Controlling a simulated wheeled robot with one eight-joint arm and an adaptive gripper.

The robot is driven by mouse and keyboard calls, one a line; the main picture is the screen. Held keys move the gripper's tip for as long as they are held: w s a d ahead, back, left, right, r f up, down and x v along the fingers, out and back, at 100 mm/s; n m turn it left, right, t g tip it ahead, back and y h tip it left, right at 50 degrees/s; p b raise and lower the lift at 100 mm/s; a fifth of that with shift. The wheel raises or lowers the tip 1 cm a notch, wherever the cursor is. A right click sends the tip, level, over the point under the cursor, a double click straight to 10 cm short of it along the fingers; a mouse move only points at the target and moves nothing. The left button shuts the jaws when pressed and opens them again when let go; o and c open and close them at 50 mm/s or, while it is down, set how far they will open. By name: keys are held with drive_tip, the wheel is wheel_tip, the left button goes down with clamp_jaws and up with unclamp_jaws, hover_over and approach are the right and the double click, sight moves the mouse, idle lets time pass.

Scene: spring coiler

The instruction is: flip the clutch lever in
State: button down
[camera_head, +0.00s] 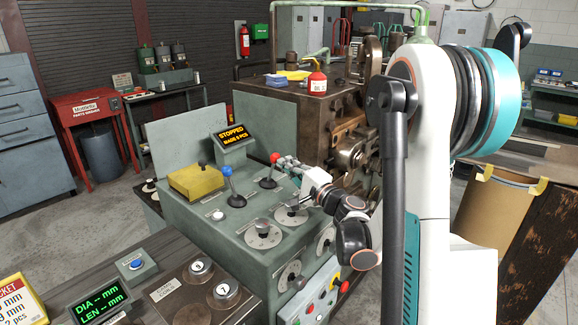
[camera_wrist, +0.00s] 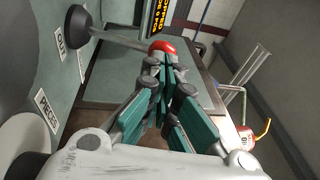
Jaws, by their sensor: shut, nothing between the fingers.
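A lever with a red knob (camera_head: 275,158) stands on the green control panel (camera_head: 218,215). In the wrist view its red knob (camera_wrist: 162,46) is just beyond my fingertips, and its shaft runs left to a dark round base (camera_wrist: 78,26). My gripper (camera_head: 286,163) is shut and empty, close beside the red knob. In the wrist view its teal fingers (camera_wrist: 168,72) meet together; I cannot tell whether they touch the knob. A second lever with a blue knob (camera_head: 227,171) stands to the left.
A yellow box (camera_head: 195,182) and a display reading STOPPED (camera_head: 231,134) are on the panel. Several dials, including one at the front (camera_head: 263,235), lie below the levers. A red can (camera_head: 317,83) stands on the brown machine (camera_head: 340,105) behind.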

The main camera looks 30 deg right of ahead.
drive_tip(key=shift+w+a+r+g+p, duration=0.1)
drive_tip(key=shift+w+r+g+p, duration=0.25)
drive_tip(key=shift+p, duration=0.2)
drive_tip(key=w+r+g+p, duration=0.1)
drive_tip(key=p, duration=0.1)
drive_tip(key=w+a+g+p, duration=0.1)
drive_tip(key=p, duration=0.1)
drive_tip(key=w+r+n+g+p, duration=0.1)
drive_tip(key=p, duration=0.1)
drive_tip(key=shift+w+a+r+g+h, duration=0.2)
drive_tip(key=shift+w+r+g+h, duration=0.05)
drive_tip(key=shift+r+g+h, duration=0.1)
drive_tip(key=shift+w+a+g+p, duration=0.25)
drive_tip(key=shift+w+g+p, duration=0.25)
drive_tip(key=shift+w, duration=0.1)
drive_tip(key=shift+w+a, duration=0.25)
drive_tip(key=shift+w, duration=0.45)
drive_tip(key=shift+w+a, duration=0.2)
drive_tip(key=shift+w, duration=0.5)
